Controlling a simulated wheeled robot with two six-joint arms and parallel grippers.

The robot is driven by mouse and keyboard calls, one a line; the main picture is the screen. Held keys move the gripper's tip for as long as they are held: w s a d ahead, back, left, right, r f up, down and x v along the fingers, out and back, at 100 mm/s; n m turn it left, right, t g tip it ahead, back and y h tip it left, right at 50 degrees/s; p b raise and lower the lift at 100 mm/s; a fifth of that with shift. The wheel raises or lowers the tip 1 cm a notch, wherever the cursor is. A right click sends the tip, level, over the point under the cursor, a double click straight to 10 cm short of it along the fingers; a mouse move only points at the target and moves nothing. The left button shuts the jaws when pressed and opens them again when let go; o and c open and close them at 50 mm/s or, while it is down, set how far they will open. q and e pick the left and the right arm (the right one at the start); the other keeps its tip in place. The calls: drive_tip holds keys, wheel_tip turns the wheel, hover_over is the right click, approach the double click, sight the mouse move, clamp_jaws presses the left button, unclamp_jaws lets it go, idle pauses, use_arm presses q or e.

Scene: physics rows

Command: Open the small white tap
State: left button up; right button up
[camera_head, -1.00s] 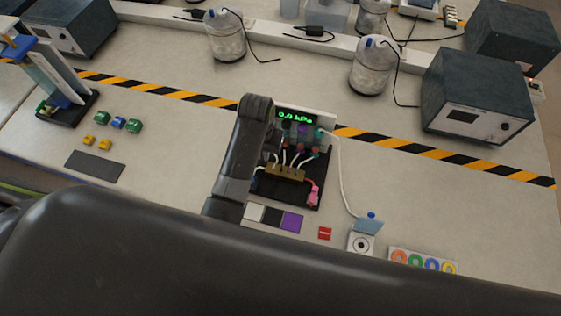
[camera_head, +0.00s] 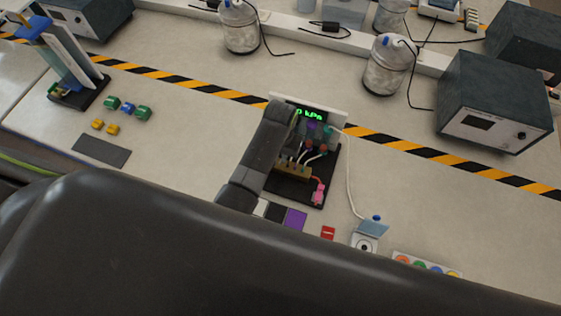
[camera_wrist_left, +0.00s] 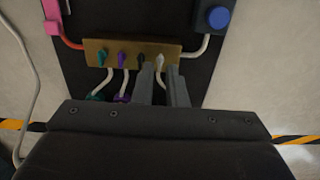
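In the left wrist view a brass manifold block (camera_wrist_left: 132,53) carries a row of small taps: teal (camera_wrist_left: 102,57), purple (camera_wrist_left: 122,58), black (camera_wrist_left: 142,58) and white. The small white tap (camera_wrist_left: 160,59) is at the end of the row, between the fingertips of my left gripper (camera_wrist_left: 160,72). The fingers stand apart, one on each side of it; contact is not clear. One finger partly hides the black tap. In the head view the block (camera_head: 293,171) shows beside my dark left arm, which hides the left gripper's fingers. My right gripper is not in view.
The block sits on a black board (camera_head: 300,192) with a green pressure display (camera_head: 309,114), partly covered by my arm. A pink clip (camera_head: 318,192) and a blue knob (camera_wrist_left: 217,17) are near. Colour cards (camera_head: 295,219) lie in front. Grey instruments (camera_head: 493,103) stand at the back right.

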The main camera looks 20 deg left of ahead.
use_arm(q)
drive_tip(key=shift+f+b, duration=0.35)
drive_tip(key=shift+f, duration=1.05)
drive_tip(key=shift+r+p, duration=0.4)
drive_tip(key=shift+p, duration=0.3)
idle(0.4)
clamp_jaws()
